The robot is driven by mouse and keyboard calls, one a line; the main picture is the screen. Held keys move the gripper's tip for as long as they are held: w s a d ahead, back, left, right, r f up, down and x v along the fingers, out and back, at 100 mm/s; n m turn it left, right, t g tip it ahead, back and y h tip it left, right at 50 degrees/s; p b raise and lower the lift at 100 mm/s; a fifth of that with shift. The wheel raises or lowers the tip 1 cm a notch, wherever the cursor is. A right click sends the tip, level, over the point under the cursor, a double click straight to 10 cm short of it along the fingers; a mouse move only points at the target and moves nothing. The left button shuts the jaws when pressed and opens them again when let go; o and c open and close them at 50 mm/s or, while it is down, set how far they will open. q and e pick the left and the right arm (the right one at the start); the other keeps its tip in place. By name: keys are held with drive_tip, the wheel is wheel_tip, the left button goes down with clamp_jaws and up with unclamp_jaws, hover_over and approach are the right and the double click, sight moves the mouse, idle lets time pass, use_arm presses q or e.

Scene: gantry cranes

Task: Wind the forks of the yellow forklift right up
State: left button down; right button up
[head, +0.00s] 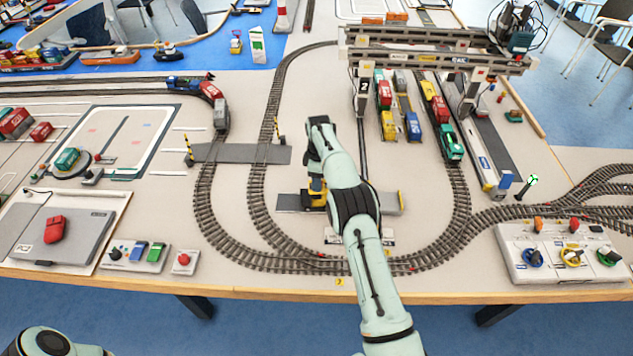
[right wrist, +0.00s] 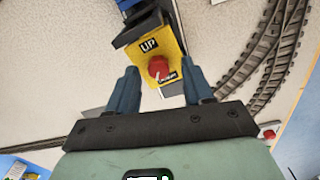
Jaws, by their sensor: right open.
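The yellow forklift (head: 317,192) stands on a grey strip in the middle of the table, partly hidden by my right arm in the head view. In the right wrist view, the forklift's yellow face (right wrist: 173,47) carries an "UP" label and a red knob (right wrist: 158,68) with a pale pointer mark. My right gripper (right wrist: 160,82) is open, with one finger on each side of the knob; I cannot tell whether they touch it. The forks cannot be made out clearly. My left gripper is out of view; only part of my left arm shows at the bottom left.
Curved railway track (head: 258,195) runs around the forklift. A gantry crane (head: 430,60) stands over wagons behind it at the right. A control panel (head: 555,268) with several knobs is at the front right.

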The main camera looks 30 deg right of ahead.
drive_tip(key=shift+f, duration=0.3)
drive_tip(key=shift+d, duration=0.1)
clamp_jaws()
